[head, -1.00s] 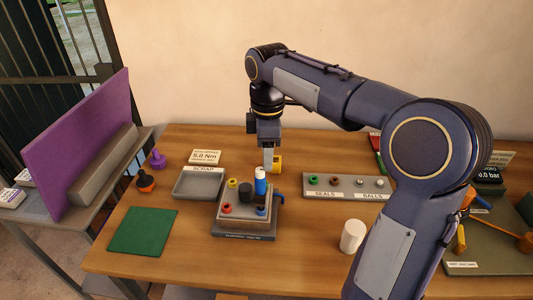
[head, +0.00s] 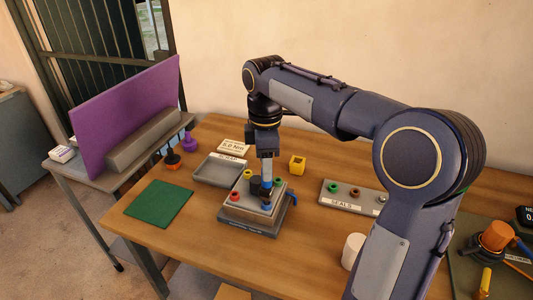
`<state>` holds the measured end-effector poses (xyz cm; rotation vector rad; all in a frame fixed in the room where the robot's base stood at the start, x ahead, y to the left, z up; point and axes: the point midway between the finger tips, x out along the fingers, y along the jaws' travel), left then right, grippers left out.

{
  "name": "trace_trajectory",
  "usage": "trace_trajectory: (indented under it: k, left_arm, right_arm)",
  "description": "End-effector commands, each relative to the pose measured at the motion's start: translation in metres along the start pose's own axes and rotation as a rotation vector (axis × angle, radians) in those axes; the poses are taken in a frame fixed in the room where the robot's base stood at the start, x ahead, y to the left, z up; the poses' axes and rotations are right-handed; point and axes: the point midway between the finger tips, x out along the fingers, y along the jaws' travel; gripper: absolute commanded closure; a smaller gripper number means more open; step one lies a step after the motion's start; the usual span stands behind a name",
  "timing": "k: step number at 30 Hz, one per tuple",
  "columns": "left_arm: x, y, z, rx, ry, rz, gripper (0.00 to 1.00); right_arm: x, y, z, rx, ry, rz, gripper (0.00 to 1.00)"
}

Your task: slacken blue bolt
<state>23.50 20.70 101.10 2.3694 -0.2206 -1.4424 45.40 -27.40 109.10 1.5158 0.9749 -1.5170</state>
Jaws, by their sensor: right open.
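The square grey fixture block (head: 236,212) stands on a dark base on the table. Coloured bolts sit at its corners: yellow (head: 248,174), green (head: 277,182), red (head: 234,196), and the blue bolt (head: 267,207) at the near corner. A black part (head: 256,187) stands in the middle. A blue lever (head: 293,198) sticks out at the right side. My left gripper is out of view.
A grey scrap tray (head: 203,180) and a torque sign (head: 234,147) stand behind left. A green mat (head: 158,203) is left. My right arm hides part of the table.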

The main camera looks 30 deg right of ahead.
Motion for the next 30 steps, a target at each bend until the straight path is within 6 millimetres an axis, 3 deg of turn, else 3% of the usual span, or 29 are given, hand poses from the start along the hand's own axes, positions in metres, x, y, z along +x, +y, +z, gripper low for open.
trace_trajectory:
  k: [3, 9, 20, 27, 30]
  left_arm:
    - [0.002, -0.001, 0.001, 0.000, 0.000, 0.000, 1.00]
    - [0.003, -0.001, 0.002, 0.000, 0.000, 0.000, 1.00]
    - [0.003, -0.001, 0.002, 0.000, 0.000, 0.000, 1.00]
    - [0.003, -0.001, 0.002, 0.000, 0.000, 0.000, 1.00]
    - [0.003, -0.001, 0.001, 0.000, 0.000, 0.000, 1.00]
  right_arm:
    - [0.021, -0.001, 0.001, 0.001, -0.001, -0.003, 0.50]
    - [0.042, 0.000, 0.000, 0.001, -0.001, -0.001, 0.50]
    - [0.049, 0.000, 0.000, 0.001, 0.000, 0.000, 0.50]
    - [0.048, 0.000, 0.000, 0.001, 0.000, 0.000, 0.79]
    - [0.048, 0.000, 0.000, -0.004, 0.001, 0.001, 0.86]
